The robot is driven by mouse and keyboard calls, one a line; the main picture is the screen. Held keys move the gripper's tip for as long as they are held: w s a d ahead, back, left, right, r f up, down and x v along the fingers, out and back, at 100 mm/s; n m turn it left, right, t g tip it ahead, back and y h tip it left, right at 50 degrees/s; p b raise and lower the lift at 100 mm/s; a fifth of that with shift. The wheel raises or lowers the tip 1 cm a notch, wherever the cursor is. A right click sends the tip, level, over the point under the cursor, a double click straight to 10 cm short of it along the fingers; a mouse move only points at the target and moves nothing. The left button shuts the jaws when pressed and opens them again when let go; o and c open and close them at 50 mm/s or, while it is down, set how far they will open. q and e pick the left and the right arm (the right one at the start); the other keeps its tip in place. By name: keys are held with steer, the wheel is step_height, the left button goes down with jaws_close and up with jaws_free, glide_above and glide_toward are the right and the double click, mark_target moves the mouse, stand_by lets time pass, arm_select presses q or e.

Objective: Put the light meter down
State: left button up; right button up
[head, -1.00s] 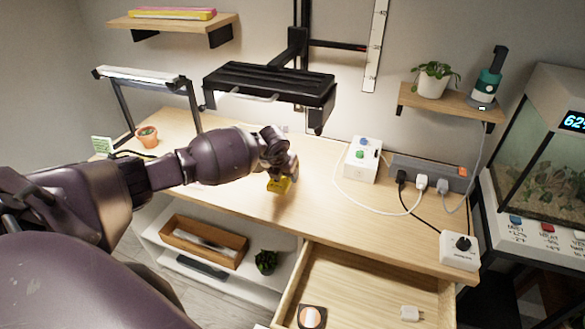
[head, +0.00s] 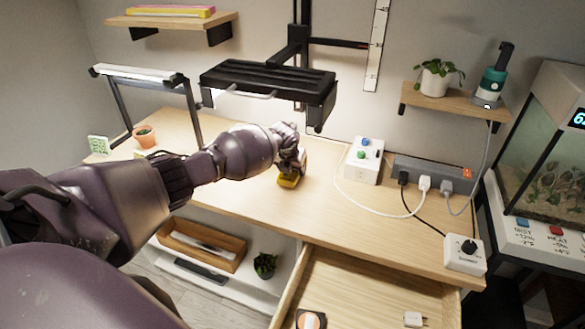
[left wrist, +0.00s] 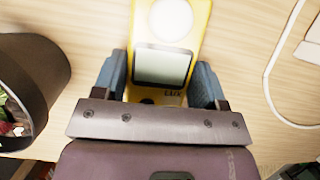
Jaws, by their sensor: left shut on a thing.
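The light meter (head: 288,181) is yellow. In the left wrist view the light meter (left wrist: 163,66) shows a white round dome and a grey display. My left gripper (head: 290,168) is shut on it, with one blue-grey finger on each side. The gripper (left wrist: 160,82) holds it at or just above the wooden desk top (head: 240,205), near the middle; I cannot tell whether it touches. My right gripper is not in view.
A white box with knobs (head: 363,160) and a power strip (head: 432,176) with cables stand to the right. A black lamp hood (head: 268,80) hangs above. An open drawer (head: 365,290) juts out in front. A dark pot (left wrist: 30,85) is close left in the wrist view.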

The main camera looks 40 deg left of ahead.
arm_select(q)
steer(key=o, duration=1)
steer(key=shift+r, duration=0.35)
steer(key=p+v, duration=0.1)
steer(key=v, duration=0.5)
steer(key=shift+s+f+p, duration=0.1)
steer(key=shift+p, duration=0.3)
steer(key=shift+s+d+r, duration=0.1)
steer(key=shift+s+r, duration=0.15)
steer(key=shift+r, duration=0.3)
